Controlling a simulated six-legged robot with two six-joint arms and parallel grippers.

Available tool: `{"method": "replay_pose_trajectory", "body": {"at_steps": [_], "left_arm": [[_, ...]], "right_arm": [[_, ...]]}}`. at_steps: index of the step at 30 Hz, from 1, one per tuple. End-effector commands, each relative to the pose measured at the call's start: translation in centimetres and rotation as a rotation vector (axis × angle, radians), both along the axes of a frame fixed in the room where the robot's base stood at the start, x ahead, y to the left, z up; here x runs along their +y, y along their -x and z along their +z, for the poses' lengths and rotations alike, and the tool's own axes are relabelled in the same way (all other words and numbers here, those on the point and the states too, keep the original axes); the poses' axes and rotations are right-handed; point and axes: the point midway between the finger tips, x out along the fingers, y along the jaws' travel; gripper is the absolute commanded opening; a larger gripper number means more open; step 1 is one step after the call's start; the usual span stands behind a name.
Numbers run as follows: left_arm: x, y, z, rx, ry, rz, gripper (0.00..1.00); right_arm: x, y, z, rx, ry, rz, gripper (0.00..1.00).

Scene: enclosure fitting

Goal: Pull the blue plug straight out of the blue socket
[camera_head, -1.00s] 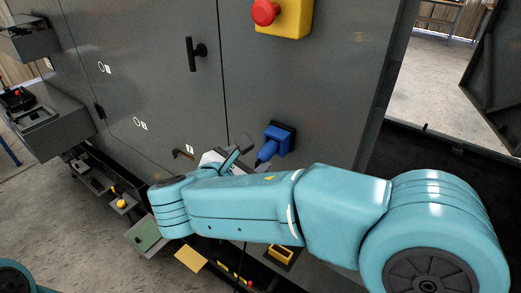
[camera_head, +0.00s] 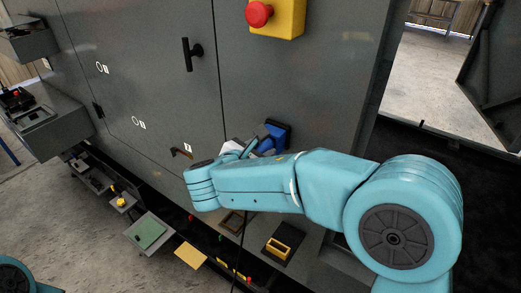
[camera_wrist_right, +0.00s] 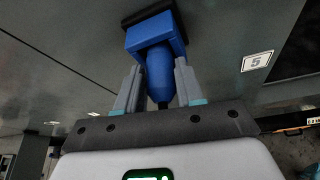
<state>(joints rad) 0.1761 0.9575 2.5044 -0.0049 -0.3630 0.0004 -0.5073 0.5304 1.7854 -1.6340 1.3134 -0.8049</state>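The blue plug (camera_wrist_right: 160,75) sits in the blue socket (camera_wrist_right: 153,34), which has a dark square mounting plate on the grey cabinet front. In the head view the socket (camera_head: 274,136) is just above my right forearm, and the plug is largely hidden by the gripper. My right gripper (camera_head: 250,150) is at the plug. In the right wrist view its two grey fingers (camera_wrist_right: 160,68) stand on either side of the plug's rounded body, and narrow gaps seem to show between fingers and plug. My left gripper is out of view.
The grey cabinet (camera_head: 160,90) carries a black handle (camera_head: 193,54) and a yellow box with a red button (camera_head: 259,14) above the socket. A low ledge with a yellow-framed part (camera_head: 278,250) and a green panel (camera_head: 148,232) lies below. A label "5" (camera_wrist_right: 256,61) is beside the socket.

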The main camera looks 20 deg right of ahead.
Motion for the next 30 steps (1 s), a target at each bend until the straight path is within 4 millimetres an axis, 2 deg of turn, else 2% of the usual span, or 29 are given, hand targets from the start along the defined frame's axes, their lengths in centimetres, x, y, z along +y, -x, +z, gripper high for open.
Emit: {"method": "replay_pose_trajectory", "body": {"at_steps": [30], "left_arm": [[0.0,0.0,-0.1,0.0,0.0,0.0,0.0]], "right_arm": [[2.4,1.9,0.2,-0.004,0.002,-0.001,0.04]]}}
